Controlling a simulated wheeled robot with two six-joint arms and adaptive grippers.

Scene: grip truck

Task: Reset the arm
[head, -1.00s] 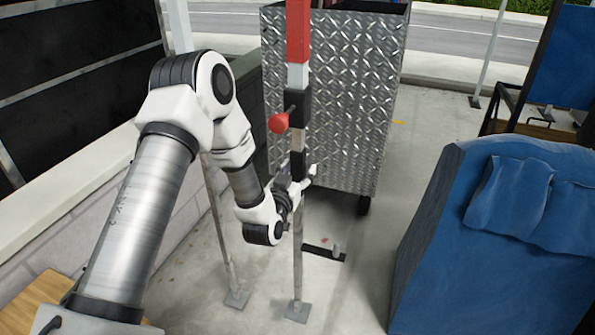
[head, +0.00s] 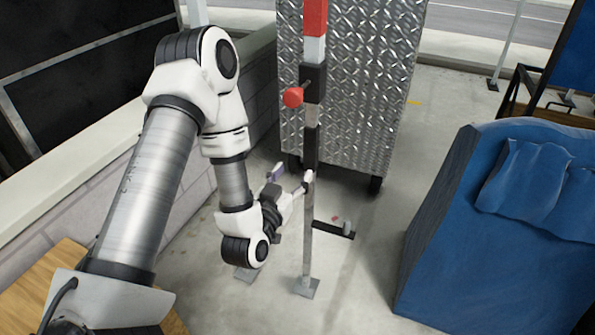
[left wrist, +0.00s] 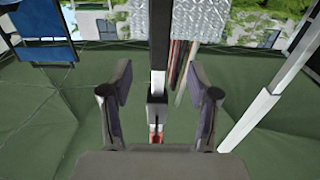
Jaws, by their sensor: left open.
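My left arm (head: 165,185) comes in from the left in the head view and bends down at the elbow. My left gripper (head: 292,177) is open and empty, just left of an upright pole (head: 308,240). One fingertip overlaps the pole in the picture; I cannot tell if they touch. The pole has red, white and black parts and a red knob (head: 292,97). In the left wrist view the two fingers of my left gripper (left wrist: 160,88) stand wide apart. The pole (left wrist: 158,50) shows between them, seemingly beyond the fingertips. My right gripper is not in view.
A diamond-plate metal cart (head: 350,90) on casters stands behind the pole. A large blue padded item (head: 500,230) is at the right. A low wall (head: 125,165) runs along the left, with a wooden surface (head: 50,285) below it. Grey floor between is mostly clear.

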